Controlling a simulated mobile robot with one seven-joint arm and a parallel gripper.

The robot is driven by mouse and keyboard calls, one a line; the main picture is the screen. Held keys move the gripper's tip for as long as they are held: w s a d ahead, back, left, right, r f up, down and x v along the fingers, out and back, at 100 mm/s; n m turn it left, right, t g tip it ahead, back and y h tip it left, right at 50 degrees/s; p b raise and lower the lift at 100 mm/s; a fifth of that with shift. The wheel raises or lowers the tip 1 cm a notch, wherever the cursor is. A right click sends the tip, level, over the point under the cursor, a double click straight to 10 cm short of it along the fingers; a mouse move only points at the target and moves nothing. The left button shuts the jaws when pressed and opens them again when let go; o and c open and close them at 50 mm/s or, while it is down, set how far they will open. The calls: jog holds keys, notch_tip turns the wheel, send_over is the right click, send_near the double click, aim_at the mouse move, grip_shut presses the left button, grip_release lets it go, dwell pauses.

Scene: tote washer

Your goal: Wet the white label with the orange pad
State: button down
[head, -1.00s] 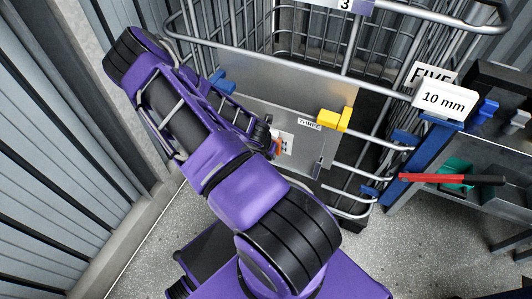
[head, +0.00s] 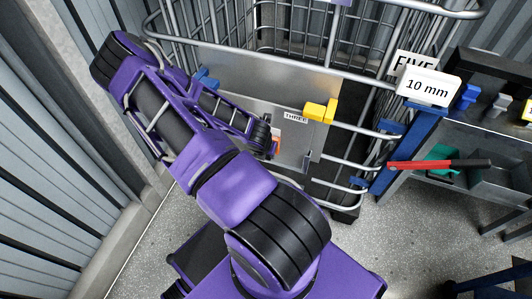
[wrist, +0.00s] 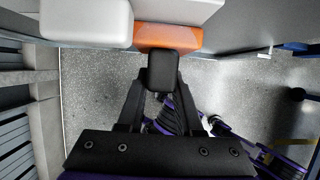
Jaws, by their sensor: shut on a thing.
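My gripper (head: 266,138) is shut on the orange pad (head: 276,145), at the face of the grey metal plate on the wire cage. In the wrist view the dark fingertips (wrist: 162,70) are together at the near side of the orange pad (wrist: 168,38). A pale block (wrist: 180,10) is directly beyond the pad; I cannot tell if it belongs to the pad. The white label (head: 277,131) on the plate is mostly hidden behind my gripper and the pad. I cannot tell whether the pad touches it.
A "THREE" tag (head: 296,117) and a yellow block (head: 320,111) are on the plate, right of my gripper. A white rounded block (wrist: 87,22) is left of the pad. A red-handled tool (head: 440,165) lies at the right. Ribbed wall panels (head: 50,170) stand left.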

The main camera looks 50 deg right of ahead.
jog(key=shift+w+d, duration=0.15)
jog(key=shift+d, duration=0.1)
jog(key=shift+w+a+p, duration=0.1)
jog(key=shift+w+a, duration=0.25)
jog(key=shift+w, duration=0.4)
jog(key=shift+w+a+p, duration=0.1)
jog(key=shift+w+a, duration=0.2)
jog(key=shift+w, duration=0.45)
jog(key=shift+w+a+p, duration=0.1)
jog(key=shift+w+a, duration=0.25)
jog(key=shift+w, duration=0.4)
jog(key=shift+w+a, duration=0.3)
jog(key=shift+w, duration=0.4)
jog(key=shift+w+a, duration=0.25)
jog(key=shift+w, duration=0.5)
jog(key=shift+w+a, duration=0.3)
jog(key=shift+w, duration=0.4)
jog(key=shift+s+d+b, duration=0.15)
jog(key=shift+s+d, duration=0.15)
jog(key=shift+s, duration=0.45)
jog(key=shift+s+d+b, duration=0.1)
jog(key=shift+s+d, duration=0.2)
jog(key=shift+s, duration=0.45)
jog(key=shift+s+d+b, duration=0.15)
jog(key=shift+s+d, duration=0.15)
jog(key=shift+s, duration=0.45)
